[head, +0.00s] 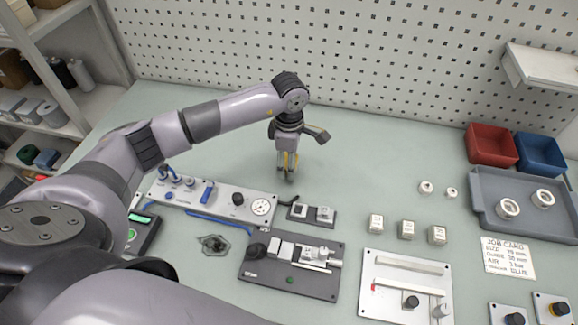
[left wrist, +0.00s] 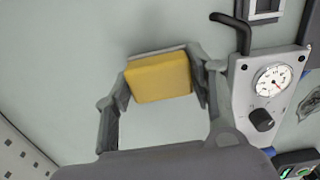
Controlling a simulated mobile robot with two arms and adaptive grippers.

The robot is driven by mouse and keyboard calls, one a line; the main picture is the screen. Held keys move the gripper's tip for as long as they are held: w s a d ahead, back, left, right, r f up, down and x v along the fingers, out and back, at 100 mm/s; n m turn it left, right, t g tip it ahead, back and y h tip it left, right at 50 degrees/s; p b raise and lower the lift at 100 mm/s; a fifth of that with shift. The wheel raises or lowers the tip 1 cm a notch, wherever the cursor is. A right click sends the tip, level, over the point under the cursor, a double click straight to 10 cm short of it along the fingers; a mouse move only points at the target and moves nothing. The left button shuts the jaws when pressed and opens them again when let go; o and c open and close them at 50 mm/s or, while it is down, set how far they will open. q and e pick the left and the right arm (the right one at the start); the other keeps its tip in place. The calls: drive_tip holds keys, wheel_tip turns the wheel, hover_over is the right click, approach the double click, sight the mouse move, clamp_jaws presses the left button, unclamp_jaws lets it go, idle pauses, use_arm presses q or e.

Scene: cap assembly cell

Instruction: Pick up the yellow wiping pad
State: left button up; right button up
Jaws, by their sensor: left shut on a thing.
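The yellow wiping pad (left wrist: 160,78) shows between the two fingers of my left gripper (left wrist: 162,85) in the left wrist view. It is a yellow block with a grey strip along its far edge. The left gripper is shut on it. In the head view my left gripper (head: 288,172) points down over the back middle of the bench, behind the gauge panel. The pad is hard to make out there, mostly hidden by the fingers. I cannot tell whether the pad touches the bench. My right gripper is not in view.
The panel with the gauge (head: 261,207) stands just in front of the left gripper. A dark fixture plate (head: 290,282), a white plate (head: 385,312) and several small blocks lie further forward. Red (head: 492,146) and blue (head: 541,155) bins stand at right. The back middle bench is clear.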

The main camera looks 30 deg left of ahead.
use_arm(q)
wheel_tip(320, 180, up, 18)
drive_tip(key=b, duration=0.3)
drive_tip(key=shift+f, duration=0.15)
drive_tip(key=o, duration=0.6)
drive_tip(key=c, duration=0.5)
drive_tip(key=shift+o, duration=0.2)
